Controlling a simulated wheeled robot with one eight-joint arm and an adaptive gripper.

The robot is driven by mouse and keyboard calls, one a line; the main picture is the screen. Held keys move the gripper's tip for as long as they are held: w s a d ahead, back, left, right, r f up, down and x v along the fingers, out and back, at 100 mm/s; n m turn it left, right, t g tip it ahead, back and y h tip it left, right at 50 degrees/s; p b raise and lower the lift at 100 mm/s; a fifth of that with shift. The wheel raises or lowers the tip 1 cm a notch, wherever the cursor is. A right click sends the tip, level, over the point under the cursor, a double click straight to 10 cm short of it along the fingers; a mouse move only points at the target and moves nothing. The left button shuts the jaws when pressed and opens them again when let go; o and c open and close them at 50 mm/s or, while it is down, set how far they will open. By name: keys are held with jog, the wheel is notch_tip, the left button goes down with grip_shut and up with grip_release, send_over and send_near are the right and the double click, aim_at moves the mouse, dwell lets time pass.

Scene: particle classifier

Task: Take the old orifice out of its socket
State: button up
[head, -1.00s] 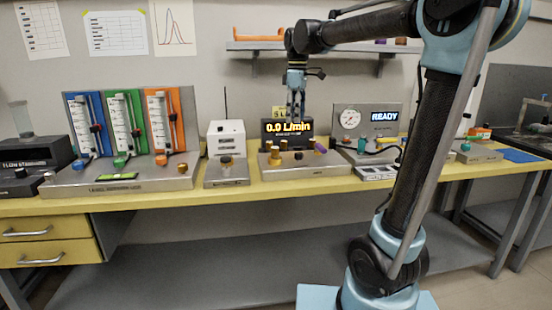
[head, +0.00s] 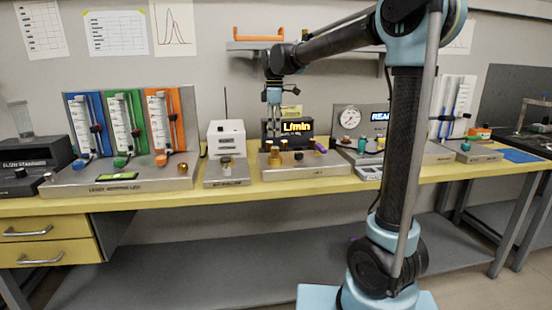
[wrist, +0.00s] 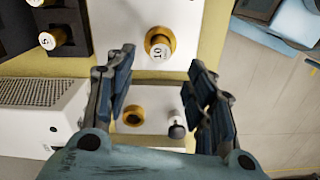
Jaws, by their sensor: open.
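In the wrist view a gold-rimmed cap marked 10 (wrist: 158,45) sits in a pale metal plate. It looks like the orifice in its socket, but I cannot tell its age. It also shows as a small gold cap (head: 274,158) at the left end of the display station in the head view. My gripper (wrist: 161,56) is open and empty, pointing down. Its two fingers lie left and right of the cap in the wrist view, apart from it. In the head view my gripper (head: 273,120) hangs above the station's left end.
A black holder (wrist: 75,25) carries gold caps, one marked 5. A small grey block (wrist: 155,112) has a gold ring and a dark knob. A white box with a grille (wrist: 45,118) stands beside it. The display (head: 298,127) stands behind the station.

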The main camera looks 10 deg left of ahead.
aim_at(276, 148)
jog(key=shift+w+d+f, duration=0.1)
jog(key=shift+f, duration=2.05)
jog(key=shift+d+f, duration=0.1)
jog(key=shift+f, duration=2)
grip_shut()
